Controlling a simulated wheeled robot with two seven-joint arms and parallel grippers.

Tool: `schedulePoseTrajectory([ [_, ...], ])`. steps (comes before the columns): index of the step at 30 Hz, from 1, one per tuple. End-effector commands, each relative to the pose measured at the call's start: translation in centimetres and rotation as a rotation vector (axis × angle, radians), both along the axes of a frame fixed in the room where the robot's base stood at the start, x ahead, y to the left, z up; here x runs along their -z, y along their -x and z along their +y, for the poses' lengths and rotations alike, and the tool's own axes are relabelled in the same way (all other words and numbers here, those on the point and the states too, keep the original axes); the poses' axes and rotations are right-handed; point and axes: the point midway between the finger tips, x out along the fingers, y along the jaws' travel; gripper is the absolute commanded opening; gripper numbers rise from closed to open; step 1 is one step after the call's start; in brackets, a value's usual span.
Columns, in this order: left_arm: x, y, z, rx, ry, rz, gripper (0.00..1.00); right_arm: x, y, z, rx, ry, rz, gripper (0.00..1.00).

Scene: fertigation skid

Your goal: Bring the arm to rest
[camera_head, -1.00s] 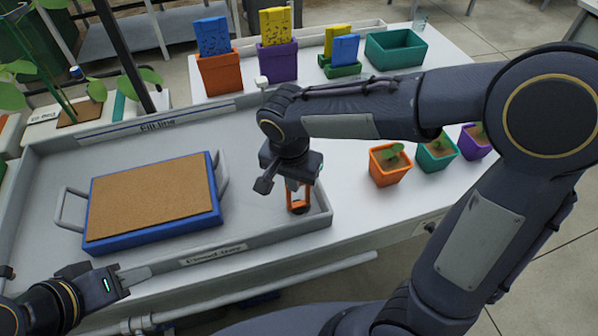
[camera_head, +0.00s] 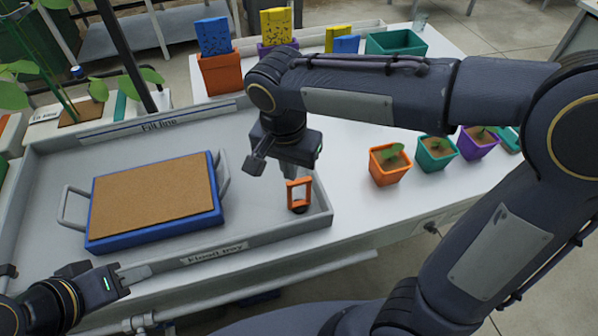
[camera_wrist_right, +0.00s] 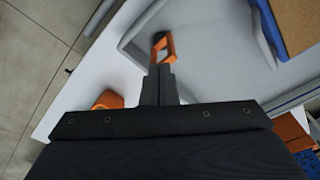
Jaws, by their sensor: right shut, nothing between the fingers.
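My right arm reaches in from the right in the head view. Its gripper (camera_head: 290,172) is shut and empty, pointing down above the front right corner of the grey flood tray (camera_head: 120,262). In the right wrist view its closed fingers (camera_wrist_right: 160,75) show side by side. An orange frame-shaped handle with a dark base (camera_head: 299,195) stands in that corner, just below and beside the fingertips; it also shows in the wrist view (camera_wrist_right: 163,46). They look apart. My left gripper (camera_head: 133,274) is at the lower left, by the tray's front edge; its opening is unclear.
A blue tray of brown substrate (camera_head: 152,197) with grey handles sits in the flood tray. An orange pot (camera_head: 389,165), a teal pot (camera_head: 436,154) and a purple pot (camera_head: 478,143) with seedlings stand at right. Coloured bins (camera_head: 220,73) and an empty teal box (camera_head: 396,45) line the back.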

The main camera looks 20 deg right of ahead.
Motion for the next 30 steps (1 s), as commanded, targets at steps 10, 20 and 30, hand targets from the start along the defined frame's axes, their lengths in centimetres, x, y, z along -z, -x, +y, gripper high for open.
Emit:
schedulePoseTrajectory([
  [10, 0.0, 0.0, 0.0, 0.0, 0.0, 0.0, 0.34, 0.0, 0.0, 0.0, 0.001, -0.001, -0.001, 0.0],
  [20, -0.1, 0.0, 0.0, 0.0, 0.0, 0.0, 0.34, -0.9, 4.6, -6.9, -0.164, -0.194, -0.069, 0.0],
  [30, -0.3, 0.0, 0.0, 0.0, 0.0, 0.0, 0.34, 0.6, 12.3, -11.3, -0.438, -0.279, -0.403, 0.0],
])
